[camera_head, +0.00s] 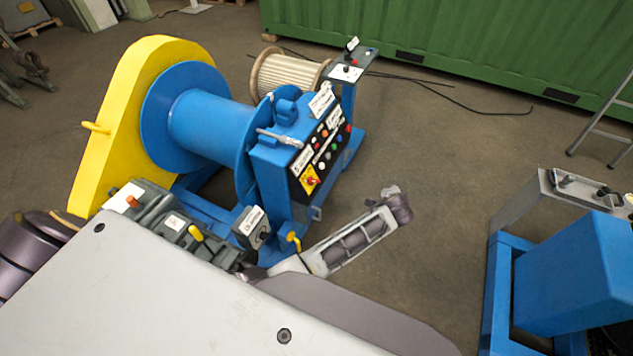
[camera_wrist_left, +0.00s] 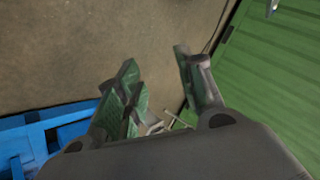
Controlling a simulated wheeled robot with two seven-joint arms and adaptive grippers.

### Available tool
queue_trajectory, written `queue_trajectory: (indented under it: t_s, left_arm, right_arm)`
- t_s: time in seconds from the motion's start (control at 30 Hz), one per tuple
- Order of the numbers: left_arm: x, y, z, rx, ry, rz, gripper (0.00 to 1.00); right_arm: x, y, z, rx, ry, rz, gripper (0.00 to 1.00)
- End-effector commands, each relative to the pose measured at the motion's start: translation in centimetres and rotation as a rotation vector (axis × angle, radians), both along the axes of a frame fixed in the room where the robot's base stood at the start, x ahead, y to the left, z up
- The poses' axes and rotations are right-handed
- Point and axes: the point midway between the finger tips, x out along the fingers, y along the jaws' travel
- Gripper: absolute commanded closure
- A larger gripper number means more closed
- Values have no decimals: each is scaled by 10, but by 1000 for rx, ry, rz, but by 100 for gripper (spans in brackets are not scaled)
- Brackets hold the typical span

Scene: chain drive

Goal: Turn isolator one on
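The blue winch carries a black control panel (camera_head: 321,157) with several coloured buttons and white labels. A red rotary switch on a yellow plate (camera_head: 311,181) sits at the panel's lower left corner. The labels are too small to read, so I cannot tell which isolator it is. In the left wrist view my left gripper (camera_wrist_left: 156,66) is open, with nothing between its green-padded fingers; the head view does not show it. My right arm reaches in front of the winch; its end (camera_head: 396,203) is small and unclear, so its fingers cannot be made out.
A grey box with a dark knob (camera_head: 252,228) and a yellow lever (camera_head: 292,240) are low on the winch. A small control stand (camera_head: 347,73) is behind. A blue frame (camera_head: 497,290) stands right. A green container (camera_head: 460,45) bounds the back. Open floor lies between.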

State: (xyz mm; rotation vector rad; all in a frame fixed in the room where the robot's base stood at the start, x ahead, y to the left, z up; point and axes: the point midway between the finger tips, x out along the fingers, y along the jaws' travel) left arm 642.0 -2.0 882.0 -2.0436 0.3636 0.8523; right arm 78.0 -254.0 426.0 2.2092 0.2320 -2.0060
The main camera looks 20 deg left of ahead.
Motion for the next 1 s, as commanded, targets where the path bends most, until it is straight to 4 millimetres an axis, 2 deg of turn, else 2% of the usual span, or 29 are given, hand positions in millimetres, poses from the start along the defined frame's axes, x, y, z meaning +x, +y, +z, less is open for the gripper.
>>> queue_trajectory:
  t_s: [0.2,0.4,0.7,1.0]
  left_arm:
    - [-11,27,31,167,36,47,62]
    - [-27,59,49,318,106,108,62]
    - [-55,92,51,476,240,166,62]
    - [-72,105,49,546,331,176,62]
  right_arm:
    - [-1,-6,0,-6,2,1,60]
    - [-1,-12,0,-12,3,1,60]
    - [-1,-15,0,-15,4,0,60]
    - [-1,-13,0,-14,4,-1,60]
